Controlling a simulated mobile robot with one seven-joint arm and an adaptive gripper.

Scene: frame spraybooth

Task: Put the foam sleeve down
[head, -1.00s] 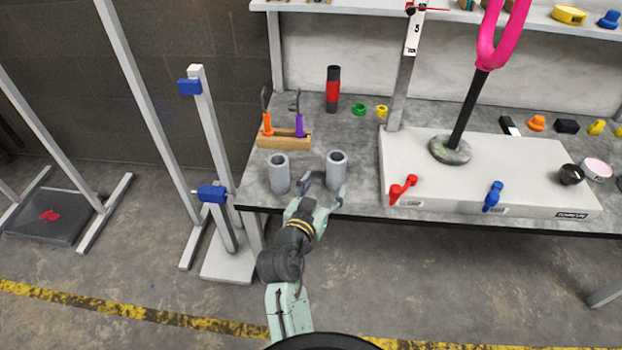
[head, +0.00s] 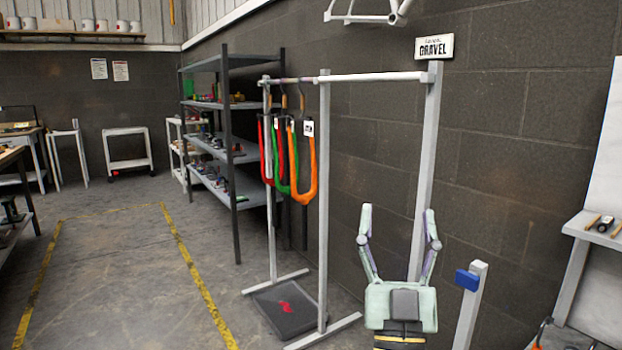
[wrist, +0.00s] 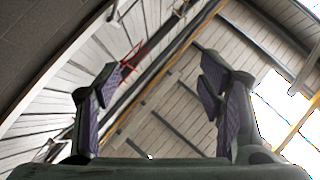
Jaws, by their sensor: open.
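My gripper (head: 400,228) is raised in the head view, its two fingers pointing up and spread apart. In the wrist view my gripper (wrist: 160,95) is open, with purple pads and nothing between them. No foam sleeve is in either view now.
A white rack (head: 368,77) with hanging red, green and orange forks (head: 303,175) stands behind and left of my gripper. A dark mat (head: 285,310) lies at its foot. A post with a blue clamp (head: 467,280) is close on the right. Shelves (head: 230,150) stand further back; the floor at left is clear.

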